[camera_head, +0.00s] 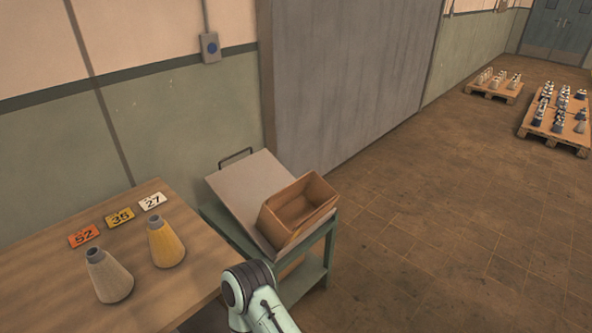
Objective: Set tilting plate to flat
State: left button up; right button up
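The tilting plate (245,187) is a light grey panel on a green metal stand (318,268). It is tilted, with its far left edge high and its near right edge low. A dark handle (236,154) sticks out at its raised edge. An open brown box (300,209) rests on the lower part of the plate and leans with it; it looks empty. A link of one of my arms shows at the bottom centre, in front of the stand. Neither of my grippers shows in the head view.
A wooden table (60,265) stands left of the stand. Loaded pallets (556,133) stand far right. The floor right of the stand is clear.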

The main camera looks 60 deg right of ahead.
aim_at(242, 186)
jog(key=z, duration=1.7)
jog(key=i+l+z, duration=0.25)
jog(key=l, duration=0.2)
jog(key=i+l+z, duration=0.75)
jog(key=z, duration=0.15)
jog(key=i+l+z, duration=0.2)
jog(key=i, duration=0.55)
jog(key=i+l+z, duration=0.1)
jog(key=i+z, duration=0.15)
jog(key=i, duration=0.5)
jog(key=i+u, duration=0.45)
jog(key=i, duration=0.25)
jog(key=i+l+u, duration=0.2)
jog(key=i+u, duration=0.25)
jog(key=i, duration=0.2)
jog(key=i+j+u, duration=0.1)
jog(key=i+u, duration=0.2)
jog(key=u, duration=0.15)
jog(key=i+u, duration=0.45)
jog(key=i+l+u, duration=0.15)
jog(key=u, duration=0.3)
jog(key=i+u, duration=0.3)
jog(key=u, duration=0.15)
jog(key=i+l+u, duration=0.1)
jog(key=i+u, duration=0.2)
jog(key=u, duration=0.15)
jog(key=i+l+u, duration=0.25)
jog(key=u, duration=0.2)
jog(key=i, duration=0.05)
